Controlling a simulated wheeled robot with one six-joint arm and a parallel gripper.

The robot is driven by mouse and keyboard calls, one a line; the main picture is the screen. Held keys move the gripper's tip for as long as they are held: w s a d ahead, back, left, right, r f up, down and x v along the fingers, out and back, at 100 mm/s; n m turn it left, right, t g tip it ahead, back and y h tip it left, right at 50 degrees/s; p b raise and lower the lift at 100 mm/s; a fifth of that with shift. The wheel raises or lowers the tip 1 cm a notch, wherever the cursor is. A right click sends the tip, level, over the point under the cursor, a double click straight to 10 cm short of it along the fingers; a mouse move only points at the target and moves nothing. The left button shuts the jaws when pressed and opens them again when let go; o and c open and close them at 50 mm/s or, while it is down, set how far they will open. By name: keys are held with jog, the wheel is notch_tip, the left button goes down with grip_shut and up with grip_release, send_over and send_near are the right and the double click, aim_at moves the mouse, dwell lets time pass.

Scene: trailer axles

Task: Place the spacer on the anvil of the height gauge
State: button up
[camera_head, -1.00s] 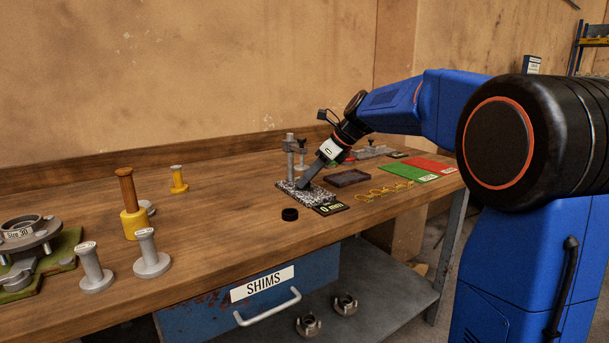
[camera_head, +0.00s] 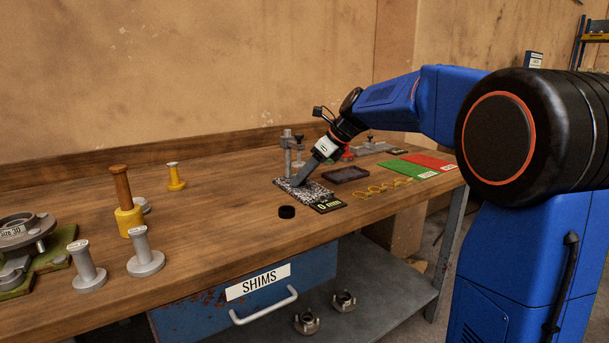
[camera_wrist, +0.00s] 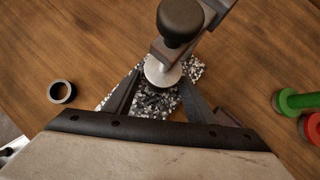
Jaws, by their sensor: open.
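A short black ring (camera_head: 287,212), which looks like the spacer, lies on the bench in front of the height gauge. In the wrist view the ring (camera_wrist: 62,91) lies left of my gripper, apart from it. The height gauge has a speckled stone base (camera_head: 323,194), a grey post (camera_head: 288,150) and a display (camera_head: 328,206) that seems to read 0. My gripper (camera_head: 299,184) is low over the stone base. In the wrist view my gripper (camera_wrist: 160,78) is open, its fingers either side of a pale round disc (camera_wrist: 160,73) under the gauge's black knob (camera_wrist: 180,20). The anvil's surface is largely hidden.
A dark tray (camera_head: 345,174), yellow shims (camera_head: 383,188), a green mat (camera_head: 405,168) and a red mat (camera_head: 430,161) lie to the right. Grey pegs (camera_head: 144,255) and a yellow-based post (camera_head: 130,220) stand left.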

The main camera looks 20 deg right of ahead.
jog(key=v, duration=1.2)
jog(key=s+f+n, duration=0.1)
jog(key=s+n, duration=0.1)
jog(key=s, duration=0.1)
jog(key=s+a+f+n+h, duration=0.1)
jog(key=s+f+n, duration=0.1)
jog(key=s, duration=0.2)
jog(key=s+a+f+n, duration=0.1)
jog(key=s+n, duration=0.1)
jog(key=s, duration=0.2)
jog(key=shift+f+h, duration=0.3)
jog(key=shift+f, duration=0.05)
jog(key=s+d+f+n+h, duration=0.1)
jog(key=s+f+n+h, duration=0.1)
jog(key=s+f+n, duration=0.8)
jog(key=s+d+f+n+h, duration=0.1)
jog(key=s+f+n+h, duration=0.1)
jog(key=s+f+n, duration=0.7)
jog(key=s+f, duration=0.2)
jog(key=s, duration=0.6)
jog(key=shift+f+n, duration=0.4)
